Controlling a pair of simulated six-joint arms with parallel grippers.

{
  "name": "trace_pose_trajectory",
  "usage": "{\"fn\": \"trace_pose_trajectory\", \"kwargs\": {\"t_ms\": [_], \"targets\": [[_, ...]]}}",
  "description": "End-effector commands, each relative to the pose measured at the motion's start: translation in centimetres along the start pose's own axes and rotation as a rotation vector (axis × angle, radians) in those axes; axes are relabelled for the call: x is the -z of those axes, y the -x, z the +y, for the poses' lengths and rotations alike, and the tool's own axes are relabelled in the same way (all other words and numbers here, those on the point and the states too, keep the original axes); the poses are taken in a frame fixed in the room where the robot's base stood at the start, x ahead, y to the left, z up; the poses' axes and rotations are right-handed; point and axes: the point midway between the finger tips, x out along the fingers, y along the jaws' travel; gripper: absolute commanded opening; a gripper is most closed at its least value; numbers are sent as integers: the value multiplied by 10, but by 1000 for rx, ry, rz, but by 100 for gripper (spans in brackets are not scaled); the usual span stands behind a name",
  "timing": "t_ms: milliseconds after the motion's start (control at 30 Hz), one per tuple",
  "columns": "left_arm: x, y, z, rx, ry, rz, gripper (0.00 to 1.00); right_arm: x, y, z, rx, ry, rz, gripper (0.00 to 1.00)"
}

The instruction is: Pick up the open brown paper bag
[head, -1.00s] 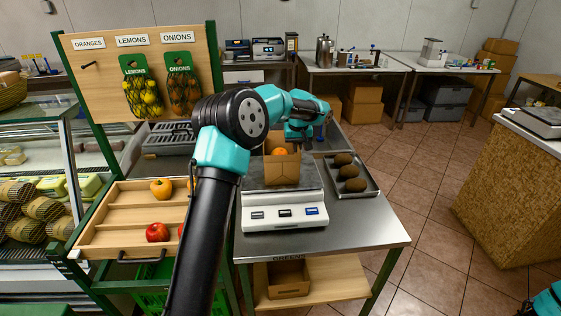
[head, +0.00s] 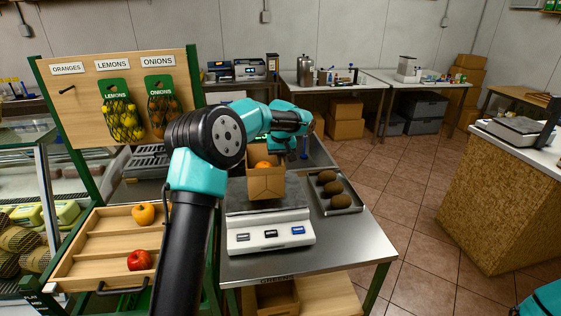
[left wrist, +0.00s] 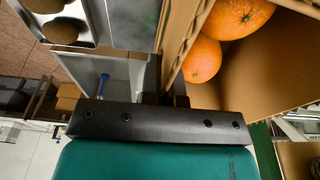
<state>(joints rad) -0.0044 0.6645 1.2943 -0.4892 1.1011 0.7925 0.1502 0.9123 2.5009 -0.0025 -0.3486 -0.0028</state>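The open brown paper bag (head: 266,184) stands upright at the scale's dark plate. I cannot tell whether it is touching the plate or just above it. An orange (head: 263,164) shows inside it. My left gripper (head: 291,153) is at the bag's back right rim, partly hidden by my own arm. In the left wrist view the bag (left wrist: 265,75) fills the right side, with two oranges (left wrist: 202,59) in it. There the gripper's dark fingers (left wrist: 165,93) close over the bag's wall edge. My right gripper is out of view.
The white scale (head: 270,238) sits on a steel table (head: 350,240). A metal tray (head: 350,208) with brown kiwis is right of the bag. A wooden produce rack (head: 85,245) stands left. Open floor lies right of the table.

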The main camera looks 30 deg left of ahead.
Motion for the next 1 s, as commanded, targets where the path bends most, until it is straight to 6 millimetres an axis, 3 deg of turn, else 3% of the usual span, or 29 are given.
{"fn": "trace_pose_trajectory", "kwargs": {"t_ms": [267, 700, 1000], "targets": [[-33, 10, -5, 0, -3, 1, 0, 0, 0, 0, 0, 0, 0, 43], [-117, 30, -16, 0, -2, 1, 0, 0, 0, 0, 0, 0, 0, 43], [-142, 36, -20, 0, 0, 1, 0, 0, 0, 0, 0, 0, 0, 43]]}}
